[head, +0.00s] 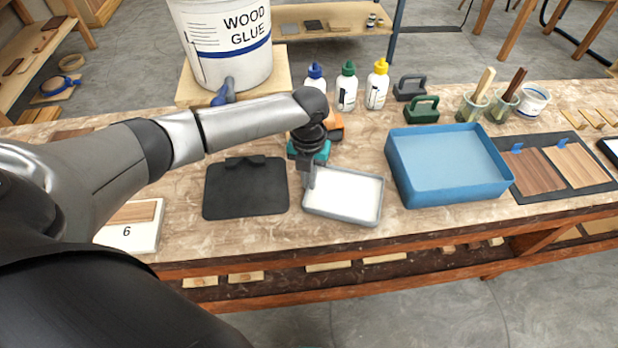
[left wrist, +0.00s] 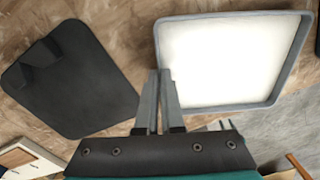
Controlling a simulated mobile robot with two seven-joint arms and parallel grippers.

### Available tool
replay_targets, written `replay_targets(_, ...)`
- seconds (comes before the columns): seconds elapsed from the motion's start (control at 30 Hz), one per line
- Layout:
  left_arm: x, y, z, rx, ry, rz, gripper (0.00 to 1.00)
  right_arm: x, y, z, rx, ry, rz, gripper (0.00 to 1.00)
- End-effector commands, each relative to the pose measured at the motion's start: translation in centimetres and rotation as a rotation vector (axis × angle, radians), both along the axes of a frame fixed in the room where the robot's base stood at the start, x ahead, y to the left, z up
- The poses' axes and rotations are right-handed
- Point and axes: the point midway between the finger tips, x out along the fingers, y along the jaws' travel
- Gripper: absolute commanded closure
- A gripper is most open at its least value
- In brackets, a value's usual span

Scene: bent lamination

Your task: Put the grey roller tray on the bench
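The grey roller tray (head: 343,219) has a white inside and lies level at the middle front of the bench (head: 255,232). I cannot tell whether it rests on the top or hangs just above it. In the left wrist view the tray (left wrist: 222,106) fills the upper right. My left gripper (head: 308,178) is at the tray's left wall. In the left wrist view its fingers (left wrist: 158,75) are nearly closed, one on each side of the wall, pinching the rim. My right gripper is not in view.
A black mat with a raised block (head: 245,190) lies left of the tray, and a blue bin (head: 450,195) stands close on its right. Glue bottles (head: 346,88) and a wood glue bucket (head: 222,45) stand behind. The bench's front edge is close to the tray.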

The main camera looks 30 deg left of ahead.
Motion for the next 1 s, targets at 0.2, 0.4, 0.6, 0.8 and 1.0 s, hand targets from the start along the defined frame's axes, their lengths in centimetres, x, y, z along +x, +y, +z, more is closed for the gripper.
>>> replay_targets(0.2, 0.0, 0.0, -0.2, 0.000, 0.001, 0.000, 0.77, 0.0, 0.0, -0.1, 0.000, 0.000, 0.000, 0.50)
replay_targets(0.4, 0.0, 0.0, -0.1, 0.000, 0.001, 0.000, 0.66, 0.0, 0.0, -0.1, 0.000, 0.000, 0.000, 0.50)
replay_targets(0.6, 0.0, 0.0, 0.2, 0.000, 0.000, -0.001, 0.66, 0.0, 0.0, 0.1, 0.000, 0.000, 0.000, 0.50)
replay_targets(0.8, 0.1, 0.0, 3.2, 0.000, -0.002, -0.001, 0.66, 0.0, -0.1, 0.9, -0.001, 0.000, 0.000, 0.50)
replay_targets(1.0, 0.1, 0.0, 7.7, 0.000, -0.004, -0.001, 0.66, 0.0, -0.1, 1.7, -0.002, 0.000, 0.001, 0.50)
